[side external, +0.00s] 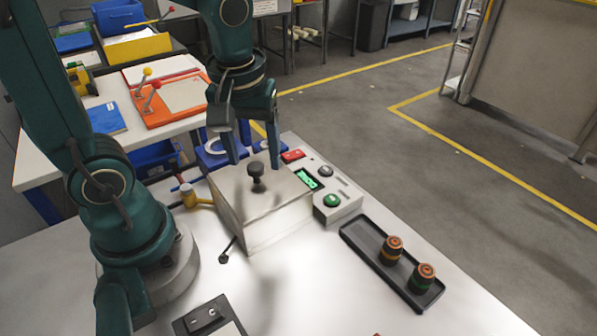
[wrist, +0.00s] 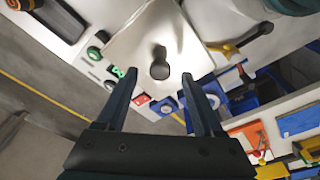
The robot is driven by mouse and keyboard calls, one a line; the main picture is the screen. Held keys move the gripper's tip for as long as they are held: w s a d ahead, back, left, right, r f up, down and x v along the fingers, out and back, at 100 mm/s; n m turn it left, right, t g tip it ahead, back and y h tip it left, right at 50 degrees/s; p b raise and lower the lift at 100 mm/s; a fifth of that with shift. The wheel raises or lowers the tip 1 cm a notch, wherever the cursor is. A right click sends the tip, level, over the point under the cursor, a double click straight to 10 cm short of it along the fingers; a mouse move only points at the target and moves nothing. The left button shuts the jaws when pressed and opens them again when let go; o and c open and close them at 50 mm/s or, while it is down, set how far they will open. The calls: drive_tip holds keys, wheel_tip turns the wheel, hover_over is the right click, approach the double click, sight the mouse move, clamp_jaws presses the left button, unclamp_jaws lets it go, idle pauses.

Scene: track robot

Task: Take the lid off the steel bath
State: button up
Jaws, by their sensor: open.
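The steel bath (side external: 282,226) is a box on the white table, and its flat lid (side external: 228,190) lies on top. A black knob (side external: 257,180) stands up from the lid's middle. In the wrist view, the lid (wrist: 135,48) and knob (wrist: 160,68) show straight ahead. My gripper (side external: 255,164) is over the lid with its fingers pointing down, open and empty. In the wrist view, the knob appears between the fingertips of my gripper (wrist: 170,75). I cannot tell whether the tips are level with the knob or still above it; neither finger visibly touches it.
A control panel (side external: 345,199) with a green button and lit display adjoins the bath's right side. A black tray (side external: 364,243) with two banded spools lies further right. A yellow-headed tool (side external: 190,197) lies at the left. The white table in front of the bath is partly bare.

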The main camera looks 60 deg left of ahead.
sight(255, 165)
drive_tip(key=shift+w+a+f, duration=0.15)
drive_tip(key=shift+f, duration=1.4)
clamp_jaws()
drive_tip(key=shift+r, duration=0.1)
